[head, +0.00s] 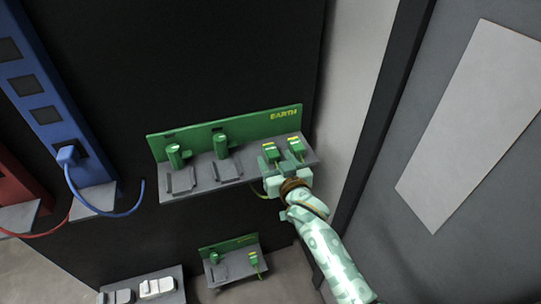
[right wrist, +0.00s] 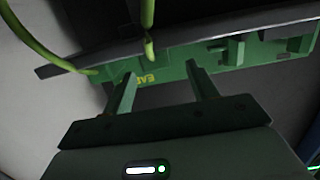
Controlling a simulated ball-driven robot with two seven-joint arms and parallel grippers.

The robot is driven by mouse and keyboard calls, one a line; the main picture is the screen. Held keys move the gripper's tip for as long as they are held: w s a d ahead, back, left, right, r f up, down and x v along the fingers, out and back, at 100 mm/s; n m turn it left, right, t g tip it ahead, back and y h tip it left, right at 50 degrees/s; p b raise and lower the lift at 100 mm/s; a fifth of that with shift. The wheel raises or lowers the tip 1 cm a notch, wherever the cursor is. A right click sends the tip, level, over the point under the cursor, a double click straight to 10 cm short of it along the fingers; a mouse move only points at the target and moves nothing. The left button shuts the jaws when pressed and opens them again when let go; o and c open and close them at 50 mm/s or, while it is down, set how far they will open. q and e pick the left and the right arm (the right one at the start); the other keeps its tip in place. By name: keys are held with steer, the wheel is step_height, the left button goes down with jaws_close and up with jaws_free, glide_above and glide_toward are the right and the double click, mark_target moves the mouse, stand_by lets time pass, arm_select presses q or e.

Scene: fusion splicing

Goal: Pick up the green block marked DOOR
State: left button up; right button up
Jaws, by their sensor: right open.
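Two small green blocks with yellow labels stand at the right end of the grey shelf under the green EARTH panel, a left one (head: 270,151) and a right one (head: 295,147). Their lettering is too small to read, so I cannot tell which is marked DOOR. My right gripper (head: 285,170) is at the shelf's front edge, just below and in front of these two blocks. In the right wrist view its two fingers (right wrist: 161,72) are apart, with a yellow-green cable (right wrist: 148,15) hanging just beyond them. My left gripper is not in view.
The green EARTH panel (head: 240,124) also carries two green upright fittings, left (head: 175,155) and middle (head: 221,146). A smaller green-backed shelf (head: 228,245) sits below. A blue panel (head: 45,100) is at left; a pale wall and grey door stand close on the right.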

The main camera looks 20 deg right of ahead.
mark_target(271, 149)
steer(key=w+b, duration=0.1)
steer(key=w, duration=0.1)
steer(key=w+f+b, duration=0.1)
steer(key=w, duration=0.1)
steer(key=shift+w+d+f, duration=0.1)
steer(key=shift+w, duration=0.55)
steer(key=shift+r, duration=0.2)
steer(key=shift+c, duration=0.6)
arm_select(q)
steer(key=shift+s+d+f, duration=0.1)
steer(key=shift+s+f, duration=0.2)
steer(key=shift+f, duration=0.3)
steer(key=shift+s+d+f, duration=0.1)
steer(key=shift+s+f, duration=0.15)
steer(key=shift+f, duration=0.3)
arm_select(e)
steer(key=c, duration=1)
steer(key=shift+o, duration=0.2)
